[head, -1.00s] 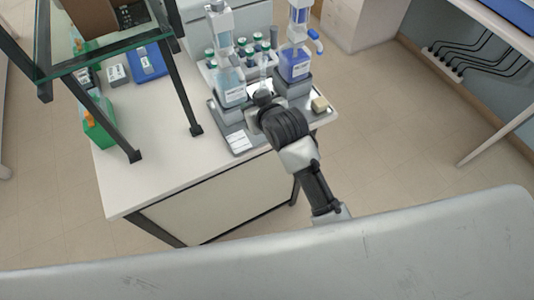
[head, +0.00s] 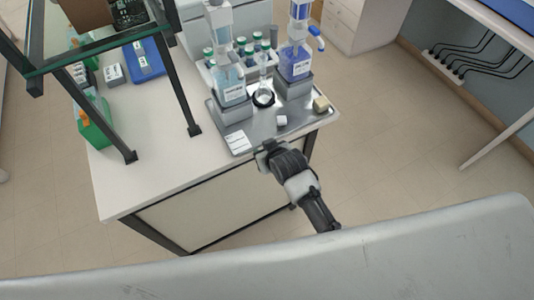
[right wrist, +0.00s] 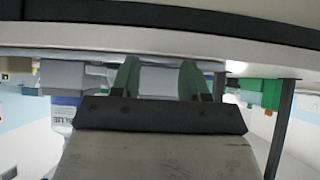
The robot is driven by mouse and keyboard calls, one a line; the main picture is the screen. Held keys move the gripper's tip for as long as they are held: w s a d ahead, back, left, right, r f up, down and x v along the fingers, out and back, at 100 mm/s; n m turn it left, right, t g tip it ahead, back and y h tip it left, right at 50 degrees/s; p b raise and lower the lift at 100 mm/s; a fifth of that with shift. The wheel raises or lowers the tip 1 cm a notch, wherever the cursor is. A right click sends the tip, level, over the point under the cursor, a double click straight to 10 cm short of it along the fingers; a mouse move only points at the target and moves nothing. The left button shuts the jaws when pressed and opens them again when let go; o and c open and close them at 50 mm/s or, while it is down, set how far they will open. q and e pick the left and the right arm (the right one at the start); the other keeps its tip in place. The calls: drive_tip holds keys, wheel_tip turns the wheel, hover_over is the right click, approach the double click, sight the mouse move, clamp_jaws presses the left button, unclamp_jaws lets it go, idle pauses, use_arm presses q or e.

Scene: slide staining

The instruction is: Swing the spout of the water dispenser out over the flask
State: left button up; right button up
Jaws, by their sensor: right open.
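The water dispenser (head: 230,88), a bottle of pale blue liquid with a tall white pump head, stands on a grey block on the metal tray (head: 258,126). Its spout is too small to make out for sure. The clear flask (head: 264,74) stands in a dark ring between this dispenser and a second one with darker blue liquid (head: 295,64). My right gripper (head: 267,150) is at the table's front edge, in front of the tray and apart from flask and dispensers. In the right wrist view its fingers (right wrist: 158,82) are apart with nothing gripped. My left gripper is out of view.
A small white object (head: 281,120) and a beige block (head: 321,104) lie on the tray's right part. Several green-capped bottles (head: 242,46) stand behind. A glass-topped shelf frame (head: 184,85) stands at left. The table's (head: 150,172) front left is clear.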

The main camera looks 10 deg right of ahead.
drive_tip(key=shift+s+f, duration=0.1)
drive_tip(key=shift+f, duration=0.25)
idle(0.3)
